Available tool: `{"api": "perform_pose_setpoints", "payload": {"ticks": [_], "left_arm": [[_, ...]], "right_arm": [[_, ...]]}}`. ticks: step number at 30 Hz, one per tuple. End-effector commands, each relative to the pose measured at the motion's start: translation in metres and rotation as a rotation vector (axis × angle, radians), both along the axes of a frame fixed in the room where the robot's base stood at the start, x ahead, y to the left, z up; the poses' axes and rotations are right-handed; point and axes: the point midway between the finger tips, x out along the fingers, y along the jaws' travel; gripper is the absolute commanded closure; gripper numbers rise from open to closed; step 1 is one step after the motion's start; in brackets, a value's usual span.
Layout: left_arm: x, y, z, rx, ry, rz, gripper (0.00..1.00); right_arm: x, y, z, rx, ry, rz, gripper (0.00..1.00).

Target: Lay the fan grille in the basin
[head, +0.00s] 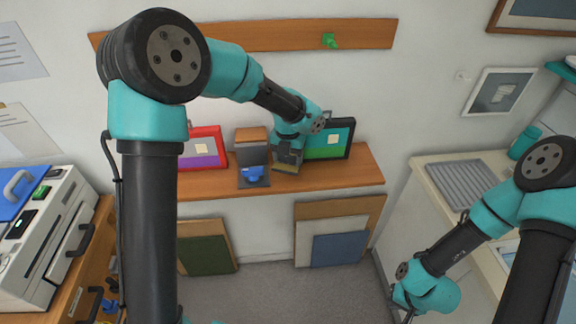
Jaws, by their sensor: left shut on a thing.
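My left gripper (288,157) is shut at the wooden shelf (350,172), between a brown-and-grey stand and a green-screened panel. It is shut on a small tan thing (284,168), mostly hidden by the gripper; I cannot tell whether it is the fan grille. No fan grille is clearly recognisable. A light counter (433,172) at the right bears a grey ribbed panel (465,186). A pale recess, possibly the basin, shows partly behind my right arm. My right gripper (406,305) is low over the floor beside the counter; its fingers are too hidden to read.
A red-framed panel (206,150), the stand (252,158) with a blue item and the green-screened panel (332,139) crowd the shelf. Boards (340,248) lean below it. A white machine (42,235) stands at the left. The floor (280,295) between is clear.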

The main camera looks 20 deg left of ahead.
Motion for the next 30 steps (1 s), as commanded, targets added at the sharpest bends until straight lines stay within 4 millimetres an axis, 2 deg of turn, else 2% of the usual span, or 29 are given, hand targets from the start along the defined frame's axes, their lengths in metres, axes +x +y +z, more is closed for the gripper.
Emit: {"api": "perform_pose_setpoints", "payload": {"ticks": [5, 13, 26, 27, 30], "left_arm": [[0.0, 0.0, -0.004, 0.0, 0.001, 0.0, 0.62], [0.0, 0.0, -0.036, 0.0, 0.002, 0.0, 0.62], [0.0, 0.0, -0.041, 0.0, 0.001, 0.0, 0.62], [0.0, 0.0, -0.041, 0.0, 0.001, 0.0, 0.35], [0.0, 0.0, -0.041, 0.0, 0.001, 0.0, 0.25]], "right_arm": [[0.0, 0.0, 0.0, 0.0, 0.0, 0.0, 1.0], [0.0, 0.0, 0.0, 0.0, 0.0, 0.0, 1.0], [0.0, 0.0, 0.0, 0.0, 0.0, 0.0, 1.0], [0.0, 0.0, 0.0, 0.0, 0.0, 0.0, 1.0], [0.0, 0.0, 0.0, 0.0, 0.0, 0.0, 1.0]]}}
